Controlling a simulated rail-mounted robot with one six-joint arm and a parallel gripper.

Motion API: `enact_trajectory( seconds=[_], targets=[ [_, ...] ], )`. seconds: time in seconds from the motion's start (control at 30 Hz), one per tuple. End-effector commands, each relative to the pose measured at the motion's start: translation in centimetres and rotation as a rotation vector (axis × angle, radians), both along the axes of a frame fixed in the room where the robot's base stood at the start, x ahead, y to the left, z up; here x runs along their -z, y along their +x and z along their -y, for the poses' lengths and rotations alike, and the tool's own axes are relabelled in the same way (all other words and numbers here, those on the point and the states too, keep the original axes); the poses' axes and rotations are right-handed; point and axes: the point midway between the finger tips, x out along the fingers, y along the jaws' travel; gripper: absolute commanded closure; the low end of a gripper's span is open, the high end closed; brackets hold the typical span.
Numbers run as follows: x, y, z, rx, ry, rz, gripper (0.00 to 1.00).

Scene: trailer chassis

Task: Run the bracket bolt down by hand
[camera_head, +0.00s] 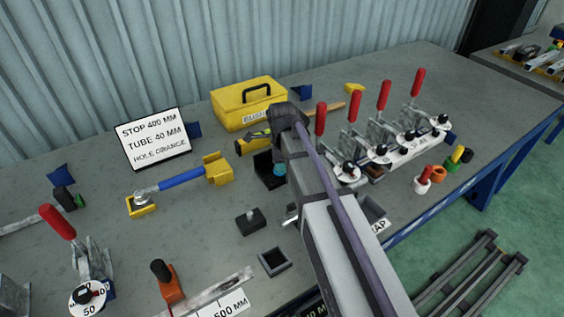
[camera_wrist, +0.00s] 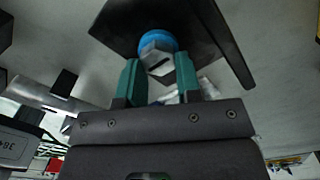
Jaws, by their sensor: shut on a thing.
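The bracket bolt (camera_wrist: 158,54) has a grey slotted hex head above a blue collar, in the wrist view. It stands at the black bracket (camera_wrist: 117,22), whose upright plate is at the right. My gripper (camera_wrist: 160,68) has its two teal fingertips on either side of the bolt head, shut on it. In the head view the black bracket (camera_head: 264,166) stands on the bench, partly behind my arm. A small blue-teal part shows beside it; the bolt head itself is hidden there. How deep the bolt sits cannot be told.
A yellow toolbox (camera_head: 248,103) and a yellow-black tool (camera_head: 252,143) lie behind the bracket. Red-handled clamps (camera_head: 383,98) stand to the right. A blue-handled wrench (camera_head: 181,178), a black block (camera_head: 250,221) and a square tray (camera_head: 274,261) lie left and in front. Bare bench lies between them.

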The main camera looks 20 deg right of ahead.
Motion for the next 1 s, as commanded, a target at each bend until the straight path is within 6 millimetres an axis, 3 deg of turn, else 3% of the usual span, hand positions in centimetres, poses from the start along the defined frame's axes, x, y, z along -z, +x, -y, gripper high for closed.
enact_trajectory(
  seconds=[1.0],
  targets=[
    [-0.07,-0.37,-0.46,0.943,0.001,0.002,0.92]
  ],
)
